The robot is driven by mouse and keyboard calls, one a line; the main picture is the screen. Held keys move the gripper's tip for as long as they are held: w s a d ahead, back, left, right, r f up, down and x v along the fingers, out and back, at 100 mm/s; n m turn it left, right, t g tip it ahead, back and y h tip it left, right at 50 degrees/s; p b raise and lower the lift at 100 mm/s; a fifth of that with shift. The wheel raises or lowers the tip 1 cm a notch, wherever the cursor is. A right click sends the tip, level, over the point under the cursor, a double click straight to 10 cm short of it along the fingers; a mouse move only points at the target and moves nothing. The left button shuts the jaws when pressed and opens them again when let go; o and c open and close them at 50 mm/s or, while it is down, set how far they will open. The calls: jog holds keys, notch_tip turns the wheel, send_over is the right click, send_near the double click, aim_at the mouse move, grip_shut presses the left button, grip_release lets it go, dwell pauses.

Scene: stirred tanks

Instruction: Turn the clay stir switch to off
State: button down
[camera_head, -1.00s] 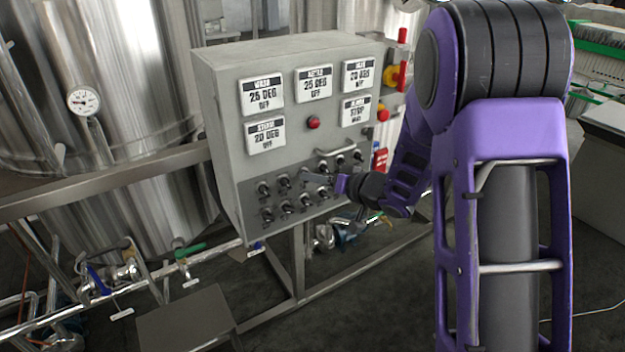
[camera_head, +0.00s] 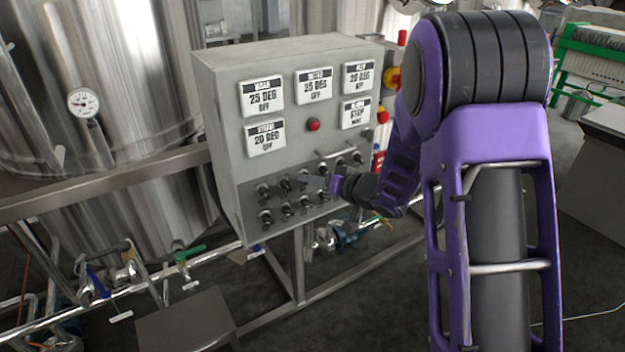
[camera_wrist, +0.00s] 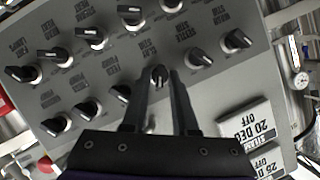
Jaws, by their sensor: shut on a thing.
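The grey control box (camera_head: 230,165) carries two rows of black rotary switches on its lower front in the head view. My gripper (camera_head: 312,183) reaches them from the right. In the wrist view my gripper (camera_wrist: 160,84) is shut on one black switch knob (camera_wrist: 158,73), its two fingers on either side of it. In the head view the held knob is hidden by my fingers.
Other knobs sit close by in the wrist view, such as one beside the left finger (camera_wrist: 119,93) and one to the right (camera_wrist: 198,59). Above the switches are a metal handle (camera_head: 337,152), a red button (camera_head: 313,124) and several white readout plates (camera_head: 262,97).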

jog(key=shift+s+a+n+t+h+b, duration=0.15)
jog(key=shift+n+t+h+b, duration=0.35)
jog(key=shift+n+h+b, duration=0.65)
jog(key=shift+s+a+n+t+h+b, duration=0.1)
jog(key=shift+n+t+h+b, duration=0.6)
jog(key=shift+n, duration=0.8)
jog(key=shift+s+a+n+t+h+b, duration=0.15)
jog(key=shift+n+t+h+b, duration=0.3)
jog(key=shift+n+b, duration=0.8)
jog(key=shift+w, duration=0.1)
jog(key=c, duration=0.9)
grip_release()
